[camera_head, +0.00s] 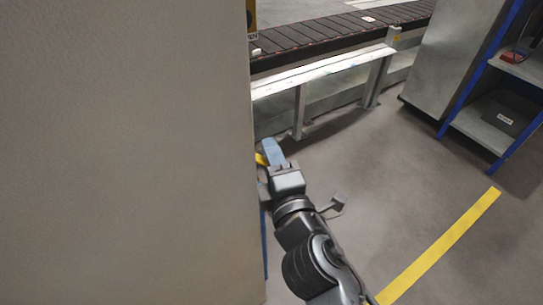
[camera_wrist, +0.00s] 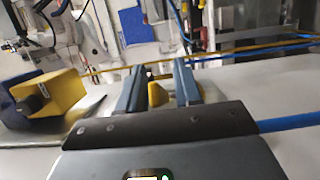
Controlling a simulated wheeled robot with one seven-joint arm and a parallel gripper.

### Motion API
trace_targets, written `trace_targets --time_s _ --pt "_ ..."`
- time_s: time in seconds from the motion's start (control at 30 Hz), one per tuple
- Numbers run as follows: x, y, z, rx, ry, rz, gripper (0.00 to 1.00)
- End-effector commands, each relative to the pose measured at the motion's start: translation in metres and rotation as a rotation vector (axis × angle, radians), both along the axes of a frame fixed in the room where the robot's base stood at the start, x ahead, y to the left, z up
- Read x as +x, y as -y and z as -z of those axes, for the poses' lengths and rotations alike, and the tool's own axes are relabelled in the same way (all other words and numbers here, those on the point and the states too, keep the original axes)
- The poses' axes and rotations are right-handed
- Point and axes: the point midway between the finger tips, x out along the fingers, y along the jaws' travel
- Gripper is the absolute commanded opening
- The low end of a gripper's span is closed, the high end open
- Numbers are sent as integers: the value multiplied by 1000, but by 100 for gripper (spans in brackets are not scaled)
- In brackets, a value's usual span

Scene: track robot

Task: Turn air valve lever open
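In the wrist view my gripper (camera_wrist: 158,88) has its two blue-grey fingers apart. A small yellow piece (camera_wrist: 157,95), possibly the valve lever, shows between them with gaps on both sides; I cannot tell its depth or whether it is touched. A yellow block with a dark round knob (camera_wrist: 62,93) sits left of the fingers on a pale surface. In the head view my gripper (camera_head: 272,152) is beside the edge of a large grey panel. A bit of yellow (camera_head: 261,159) shows at that edge; the panel hides the rest.
The grey panel (camera_head: 125,150) fills the left of the head view. A conveyor (camera_head: 330,35) on a metal frame runs behind. A blue-framed shelf (camera_head: 495,125) stands at right. Floor with a yellow stripe (camera_head: 440,245) is clear. A blue hose (camera_wrist: 287,123) lies right of my gripper.

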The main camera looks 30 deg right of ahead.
Motion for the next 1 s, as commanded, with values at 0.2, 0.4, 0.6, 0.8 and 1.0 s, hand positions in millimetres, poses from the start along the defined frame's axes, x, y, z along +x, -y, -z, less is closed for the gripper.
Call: trace_targets --time_s 0.2,0.4,0.6,0.8,1.0 --pt "-20 -6 2 1 -3 0 34" --pt "-50 -14 2 1 -4 0 34" --pt "-69 -19 2 2 -2 0 34" --pt "-75 -21 1 0 -1 0 34" --pt "-74 -21 0 0 -1 0 33"
